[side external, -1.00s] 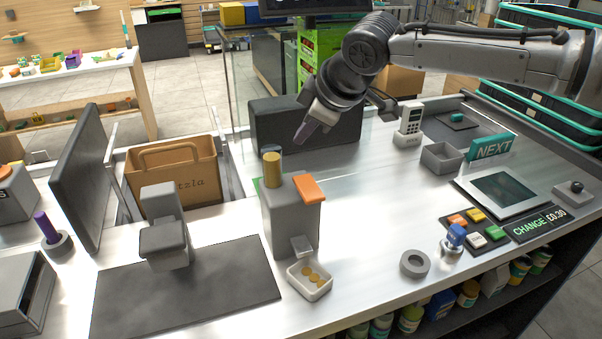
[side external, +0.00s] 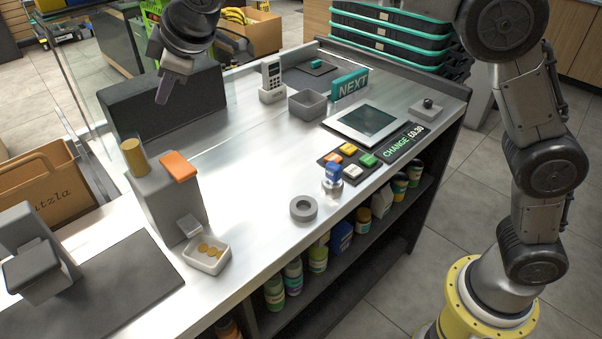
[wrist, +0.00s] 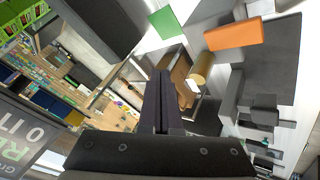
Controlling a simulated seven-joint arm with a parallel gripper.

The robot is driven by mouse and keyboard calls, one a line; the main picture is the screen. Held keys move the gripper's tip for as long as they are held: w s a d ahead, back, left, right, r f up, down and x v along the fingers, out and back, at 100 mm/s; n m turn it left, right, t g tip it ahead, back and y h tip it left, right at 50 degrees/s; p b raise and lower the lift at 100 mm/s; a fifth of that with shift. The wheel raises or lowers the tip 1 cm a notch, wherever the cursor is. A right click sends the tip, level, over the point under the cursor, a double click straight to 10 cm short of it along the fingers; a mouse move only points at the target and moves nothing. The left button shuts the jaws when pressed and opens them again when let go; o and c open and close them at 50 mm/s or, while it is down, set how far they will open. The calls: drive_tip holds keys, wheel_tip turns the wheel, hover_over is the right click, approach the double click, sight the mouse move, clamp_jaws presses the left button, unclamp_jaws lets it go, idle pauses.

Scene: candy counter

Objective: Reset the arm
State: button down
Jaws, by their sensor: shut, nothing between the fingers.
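My gripper (side external: 163,97) hangs in the upper left of the side external view, pointing down and empty. It is above the counter, in front of the dark grey box (side external: 120,105) and up from the grey coin dispenser (side external: 165,205). In the wrist view its two dark fingers (wrist: 161,75) are together with nothing between them. The dispenser's yellow cylinder (wrist: 202,66) and orange slab (wrist: 234,34) show beyond the fingertips there.
The counter's middle is clear.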

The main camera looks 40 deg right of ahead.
drive_tip(key=s+d+r+m+t, duration=0.1)
drive_tip(key=s+d+r, duration=0.25)
drive_tip(key=d, duration=0.35)
drive_tip(key=s+d+r+m, duration=0.1)
drive_tip(key=s+d+r, duration=0.1)
drive_tip(key=d+r, duration=0.35)
drive_tip(key=s+d+m+h, duration=0.2)
drive_tip(key=s+d+m, duration=0.1)
drive_tip(key=s+d, duration=0.75)
drive_tip(key=s+d+f+m+g, duration=0.1)
drive_tip(key=s+d+f+m, duration=0.1)
drive_tip(key=s+f, duration=0.7)
drive_tip(key=s+d+f+m+g, duration=0.2)
drive_tip(key=s+f+m, duration=0.1)
drive_tip(key=s+f, duration=0.6)
drive_tip(key=s, duration=0.3)
drive_tip(key=shift+s+d+f+m, duration=0.15)
drive_tip(key=shift+d+f+m, duration=0.15)
drive_tip(key=shift+d, duration=0.1)
